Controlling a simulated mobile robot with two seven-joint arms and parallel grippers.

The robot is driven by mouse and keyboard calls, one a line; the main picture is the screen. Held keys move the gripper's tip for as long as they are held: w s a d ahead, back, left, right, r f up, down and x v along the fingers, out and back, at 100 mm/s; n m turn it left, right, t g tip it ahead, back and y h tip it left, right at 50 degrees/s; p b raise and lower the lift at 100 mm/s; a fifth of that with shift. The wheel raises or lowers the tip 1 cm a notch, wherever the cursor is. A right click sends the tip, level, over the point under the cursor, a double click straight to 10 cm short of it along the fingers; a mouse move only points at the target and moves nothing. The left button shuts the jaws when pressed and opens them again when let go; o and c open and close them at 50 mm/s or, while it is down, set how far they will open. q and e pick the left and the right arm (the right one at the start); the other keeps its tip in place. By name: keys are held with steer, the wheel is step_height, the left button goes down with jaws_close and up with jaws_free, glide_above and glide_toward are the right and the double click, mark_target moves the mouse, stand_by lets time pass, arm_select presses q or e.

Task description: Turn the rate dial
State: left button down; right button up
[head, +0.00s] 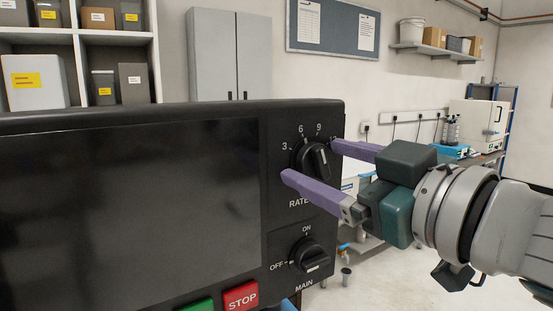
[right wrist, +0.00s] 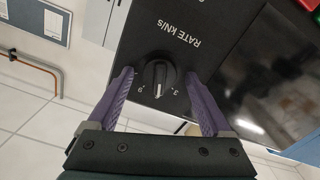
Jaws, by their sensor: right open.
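The rate dial (head: 318,161) is a round black knob with a raised grip on the dark panel, labelled RATE. The marks 3, 6 and 9 show around it; a further mark at right is partly hidden by a finger. In the right wrist view the dial (right wrist: 160,73) appears upside down, its white line between the 9 and 3 marks. My right gripper (right wrist: 158,75) is open, with one purple finger on each side of the dial. A gap shows beside the knob; I cannot tell if either fingertip touches the panel. My left gripper is out of view.
Below the rate dial is a MAIN switch (head: 311,259) marked ON and OFF. A red STOP button (head: 241,296) and a green button (head: 196,305) sit at the bottom. A large dark screen (head: 130,210) fills the left. Open floor lies to the right.

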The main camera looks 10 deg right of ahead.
jaws_close()
stand_by(0.6)
steer(key=shift+n, duration=0.3)
steer(key=n+p, duration=0.1)
steer(key=n, duration=0.2)
steer(key=shift+n+p, duration=0.55)
steer(key=shift+n, duration=1.55)
jaws_free()
